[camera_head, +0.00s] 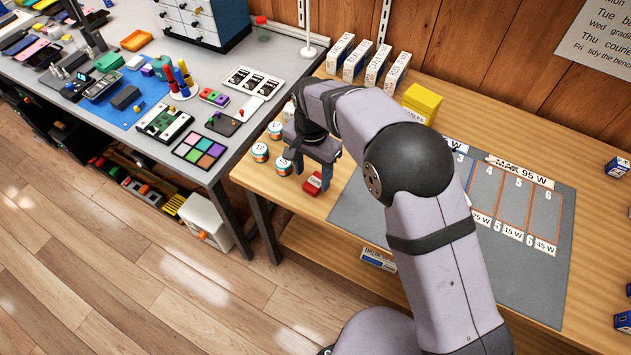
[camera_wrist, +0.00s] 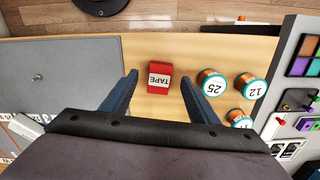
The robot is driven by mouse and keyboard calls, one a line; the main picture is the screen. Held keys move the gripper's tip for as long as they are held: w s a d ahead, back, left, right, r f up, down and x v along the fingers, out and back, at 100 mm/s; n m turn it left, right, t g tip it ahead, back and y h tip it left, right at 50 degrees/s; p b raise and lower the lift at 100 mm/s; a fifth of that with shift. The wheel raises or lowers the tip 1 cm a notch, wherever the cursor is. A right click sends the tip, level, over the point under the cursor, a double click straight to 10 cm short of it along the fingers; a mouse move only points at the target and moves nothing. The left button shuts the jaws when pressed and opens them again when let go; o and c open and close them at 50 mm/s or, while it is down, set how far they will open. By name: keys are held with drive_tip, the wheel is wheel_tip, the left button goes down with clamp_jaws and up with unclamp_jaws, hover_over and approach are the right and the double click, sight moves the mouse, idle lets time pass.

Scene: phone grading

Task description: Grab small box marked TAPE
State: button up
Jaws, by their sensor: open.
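The small red box marked TAPE (camera_head: 313,183) lies on the wooden bench near its front edge. In the wrist view the TAPE box (camera_wrist: 160,78) shows its white label upside down, between and beyond the fingertips. My gripper (camera_head: 311,168) is above the bench, just behind the box in the head view. In the wrist view my gripper (camera_wrist: 160,90) has its two blue fingers spread wide on either side, with nothing between them. The box is not held.
Several round numbered tins (camera_head: 260,152) stand just left of the box; in the wrist view the nearest tin (camera_wrist: 211,83) is close to the right finger. A grey mat (camera_head: 352,212) lies to the right. A yellow box (camera_head: 421,101) stands behind. The grey workbench (camera_head: 225,150) adjoins at left.

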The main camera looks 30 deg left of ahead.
sight(313, 185)
drive_tip(key=shift+w+f+p, duration=0.1)
drive_tip(key=shift+f+p, duration=0.45)
drive_tip(key=shift+f, duration=1.4)
drive_tip(key=c, duration=1.1)
wheel_tip(313, 185, up, 10)
drive_tip(key=shift+r+b, duration=0.1)
drive_tip(key=shift+b, duration=1)
